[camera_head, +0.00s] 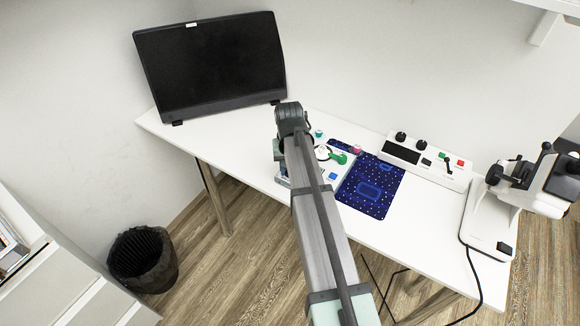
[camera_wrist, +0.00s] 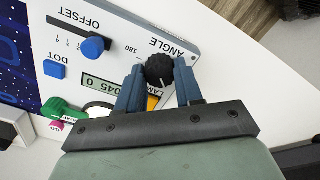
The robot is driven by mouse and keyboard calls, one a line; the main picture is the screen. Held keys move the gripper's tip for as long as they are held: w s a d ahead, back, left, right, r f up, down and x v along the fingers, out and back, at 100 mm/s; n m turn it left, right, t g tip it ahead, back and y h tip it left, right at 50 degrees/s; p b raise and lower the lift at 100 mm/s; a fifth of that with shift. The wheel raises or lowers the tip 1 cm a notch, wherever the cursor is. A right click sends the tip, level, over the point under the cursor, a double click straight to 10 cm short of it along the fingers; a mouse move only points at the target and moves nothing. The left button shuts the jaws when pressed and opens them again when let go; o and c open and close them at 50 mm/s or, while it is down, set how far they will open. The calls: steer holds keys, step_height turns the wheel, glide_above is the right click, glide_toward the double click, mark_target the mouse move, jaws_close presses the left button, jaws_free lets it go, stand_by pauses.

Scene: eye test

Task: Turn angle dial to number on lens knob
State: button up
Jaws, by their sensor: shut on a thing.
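The angle dial (camera_wrist: 159,70) is a black ribbed knob with a white mark, beside the upside-down word ANGLE on a white panel (camera_wrist: 192,22). My gripper (camera_wrist: 159,66) is shut on it, one blue-grey finger on each side. A small display (camera_wrist: 104,86) on the panel shows upside-down digits that I cannot read surely. In the head view my arm hides the dial and my gripper. A white device (camera_head: 480,215) with black knobs stands at the right end of the table. I cannot tell which knob is the lens knob, and no number on it is readable.
The panel also has a blue OFFSET knob (camera_wrist: 93,47), a blue DOT button (camera_wrist: 54,69) and a green handle (camera_wrist: 62,110). A starry blue mat (camera_head: 371,188), a control box (camera_head: 450,175) and a monitor (camera_head: 212,60) are on the white table (camera_head: 425,230).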

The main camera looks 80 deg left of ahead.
steer(key=o, duration=1)
steer(key=shift+o, duration=0.2)
step_height(320, 180, up, 14)
steer(key=shift+f, duration=0.1)
stand_by(0.3)
